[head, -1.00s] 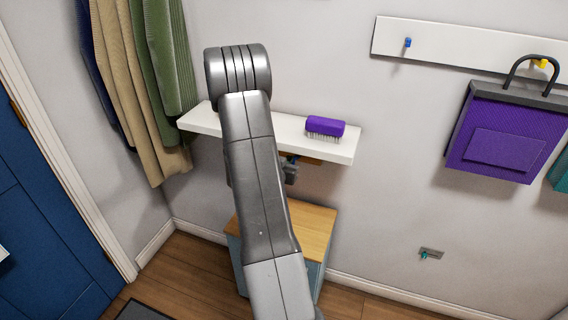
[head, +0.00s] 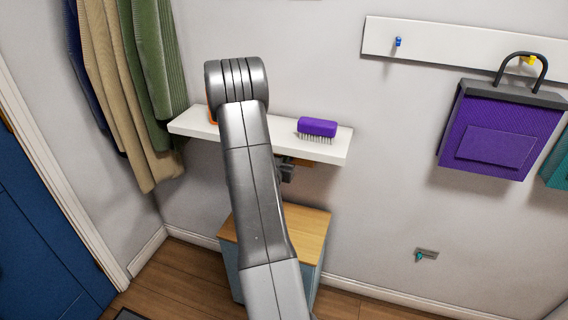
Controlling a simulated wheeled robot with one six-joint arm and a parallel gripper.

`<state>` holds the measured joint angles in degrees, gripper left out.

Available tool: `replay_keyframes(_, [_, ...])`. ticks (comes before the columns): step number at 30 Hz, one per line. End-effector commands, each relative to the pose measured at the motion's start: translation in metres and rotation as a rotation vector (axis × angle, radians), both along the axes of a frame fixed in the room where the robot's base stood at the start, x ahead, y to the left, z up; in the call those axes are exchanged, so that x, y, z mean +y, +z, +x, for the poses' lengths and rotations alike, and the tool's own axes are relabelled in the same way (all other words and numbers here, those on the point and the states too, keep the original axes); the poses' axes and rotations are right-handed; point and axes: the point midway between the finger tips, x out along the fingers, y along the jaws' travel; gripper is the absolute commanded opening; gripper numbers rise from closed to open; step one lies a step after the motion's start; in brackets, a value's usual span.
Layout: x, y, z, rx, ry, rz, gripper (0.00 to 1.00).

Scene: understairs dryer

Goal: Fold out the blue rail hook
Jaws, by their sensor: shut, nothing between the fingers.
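The blue rail hook (head: 398,42) is a small blue peg on the white wall rail (head: 440,42) at the upper right. It looks upright and close to the rail; its exact angle is too small to tell. Nothing hangs on it. My arm rises through the middle of the view and bends at the top. My gripper (head: 287,172) shows only as a small dark grey part just right of my arm, below the white shelf's front edge. It is shut and empty, well to the left of the hook and lower in the picture. My arm hides the rest of it.
A purple bag (head: 488,138) hangs from the yellow hook (head: 530,59) on the rail. A purple brush (head: 317,127) lies on the white shelf (head: 335,150). A wood-topped cabinet (head: 308,228) stands below. Clothes (head: 150,80) hang at left. The wall between shelf and bag is clear.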

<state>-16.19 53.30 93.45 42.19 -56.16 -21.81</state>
Motion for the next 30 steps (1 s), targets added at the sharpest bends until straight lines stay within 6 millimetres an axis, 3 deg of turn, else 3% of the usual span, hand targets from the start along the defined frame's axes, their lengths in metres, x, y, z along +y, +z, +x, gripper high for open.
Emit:
replay_keyframes(1, [0.001, -0.009, -0.001, -0.015, 0.001, -0.004, 0.0])
replay_keyframes(30, [0.005, -0.032, -0.014, -0.209, 0.001, -0.068, 0.0])
